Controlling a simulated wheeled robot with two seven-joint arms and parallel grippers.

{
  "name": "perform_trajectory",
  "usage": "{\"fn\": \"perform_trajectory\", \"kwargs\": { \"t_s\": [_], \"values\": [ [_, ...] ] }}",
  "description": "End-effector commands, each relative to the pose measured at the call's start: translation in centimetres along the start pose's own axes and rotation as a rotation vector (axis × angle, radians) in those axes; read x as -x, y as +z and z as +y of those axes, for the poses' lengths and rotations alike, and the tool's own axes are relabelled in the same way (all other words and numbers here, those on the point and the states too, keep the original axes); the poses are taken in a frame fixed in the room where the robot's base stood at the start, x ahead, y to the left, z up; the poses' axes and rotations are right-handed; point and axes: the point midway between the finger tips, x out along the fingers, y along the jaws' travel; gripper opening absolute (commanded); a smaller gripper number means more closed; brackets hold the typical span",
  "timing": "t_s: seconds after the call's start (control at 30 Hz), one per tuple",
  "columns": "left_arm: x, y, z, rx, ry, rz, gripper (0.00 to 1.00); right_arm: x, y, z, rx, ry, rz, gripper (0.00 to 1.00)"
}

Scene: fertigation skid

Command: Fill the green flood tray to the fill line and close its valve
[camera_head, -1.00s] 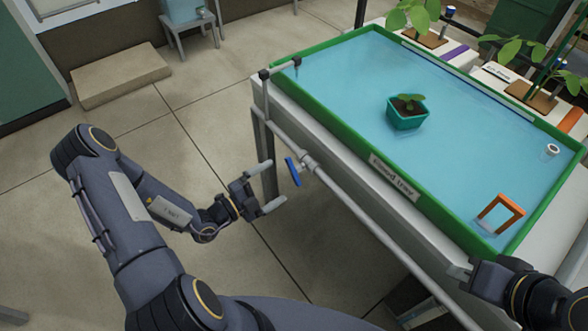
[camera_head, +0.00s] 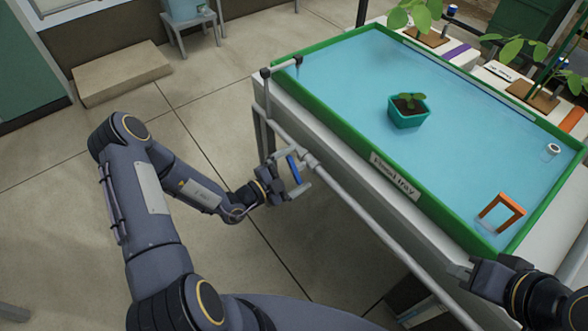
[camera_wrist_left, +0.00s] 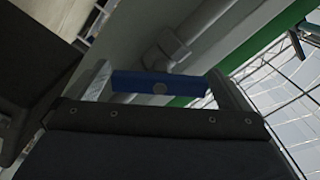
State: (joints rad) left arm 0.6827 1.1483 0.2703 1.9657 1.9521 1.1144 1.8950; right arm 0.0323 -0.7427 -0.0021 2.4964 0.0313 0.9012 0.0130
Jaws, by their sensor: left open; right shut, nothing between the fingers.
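The green-rimmed flood tray (camera_head: 345,122) holds a broad sheet of blue water. A teal pot with a seedling (camera_head: 408,112) sits in the water. An orange frame (camera_head: 500,212) stands in the near right corner; the fill line cannot be made out. The blue valve handle (camera_head: 294,170) is on the grey pipe at the tray's left side. My left gripper (camera_head: 294,171) is open, with its fingers on either side of the handle. In the left wrist view the blue handle (camera_wrist_left: 160,87) lies between the two fingertips. My right gripper (camera_head: 462,275) is shut and empty by the tray's near edge.
The grey pipe (camera_head: 365,213) runs along the tray's side, below the rim. A small white cylinder (camera_head: 553,149) is in the tray's right corner. Potted plants (camera_head: 528,92) stand beyond the far rim. The floor left of the tray is open, with a flat slab (camera_head: 120,75) farther back.

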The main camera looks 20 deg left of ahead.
Motion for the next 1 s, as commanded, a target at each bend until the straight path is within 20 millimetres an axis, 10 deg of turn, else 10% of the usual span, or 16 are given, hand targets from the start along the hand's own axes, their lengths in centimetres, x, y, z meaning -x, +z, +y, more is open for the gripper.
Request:
{"fn": "perform_trajectory", "kwargs": {
  "t_s": [0.4, 1.0],
  "values": [
    [0.05, 0.01, 0.01, 0.0, 0.0, 0.0, 0.59, 0.0, 0.0, 0.0, 0.0, 0.0, 0.0, 0.0],
    [0.07, 0.01, -0.04, -0.235, 0.0, -0.002, 0.59, 0.63, -0.32, -0.29, 0.0, 0.0, 0.0, 0.0]
  ]
}}
